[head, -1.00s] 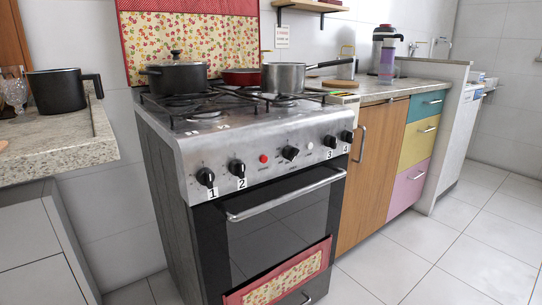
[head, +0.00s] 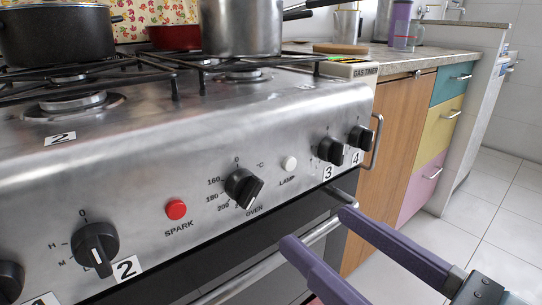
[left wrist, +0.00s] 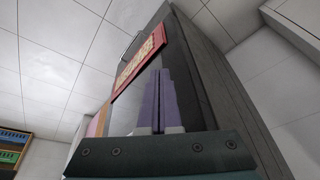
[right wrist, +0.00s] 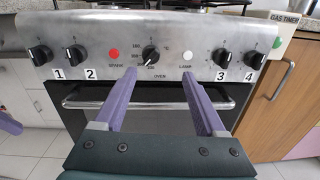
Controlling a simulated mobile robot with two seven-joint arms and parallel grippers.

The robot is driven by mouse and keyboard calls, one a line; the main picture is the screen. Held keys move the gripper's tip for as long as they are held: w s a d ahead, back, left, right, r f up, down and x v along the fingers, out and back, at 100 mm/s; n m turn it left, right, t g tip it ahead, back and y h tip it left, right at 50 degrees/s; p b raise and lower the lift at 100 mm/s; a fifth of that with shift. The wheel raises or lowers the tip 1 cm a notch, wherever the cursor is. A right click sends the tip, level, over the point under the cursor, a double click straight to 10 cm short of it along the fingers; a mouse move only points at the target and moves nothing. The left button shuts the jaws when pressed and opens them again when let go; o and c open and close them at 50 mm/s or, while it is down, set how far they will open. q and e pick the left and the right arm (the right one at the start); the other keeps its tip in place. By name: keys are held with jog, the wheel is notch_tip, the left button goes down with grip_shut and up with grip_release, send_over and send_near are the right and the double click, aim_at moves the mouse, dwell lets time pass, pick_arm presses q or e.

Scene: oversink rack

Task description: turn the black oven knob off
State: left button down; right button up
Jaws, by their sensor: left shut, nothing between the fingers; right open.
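The black oven knob (head: 243,188) is on the steel front panel, between the red spark button and the white lamp button. Its grip bar is tilted away from upright, under the 0 mark. The knob also shows in the right wrist view (right wrist: 151,55), beyond my fingers. My right gripper (head: 318,230) is open and empty, with purple fingers in front of the oven, lower right of the knob and apart from it. It shows in its own wrist view (right wrist: 158,73). My left gripper (left wrist: 160,73) is shut and empty, low near the stove front.
Burner knobs 2 (head: 95,248), 3 (head: 331,150) and 4 (head: 361,137) flank the oven knob. The red button (head: 176,209) and white button (head: 289,163) sit close to it. The oven door handle (head: 270,262) runs below. Pots (head: 240,28) stand on top.

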aim_at(255, 197)
jog(key=shift+n, duration=0.5)
jog(key=x, duration=0.5)
jog(key=s+a+p+x, duration=0.1)
jog(key=x, duration=0.2)
jog(key=shift+w+a+f, duration=0.1)
jog(key=shift+a+f, duration=0.05)
jog(key=shift+f, duration=0.15)
pick_arm(q)
jog(key=shift+s+r, duration=0.2)
jog(key=shift+s, duration=0.35)
pick_arm(e)
jog(key=shift+w+a, duration=0.45)
jog(key=shift+w, duration=0.15)
grip_shut()
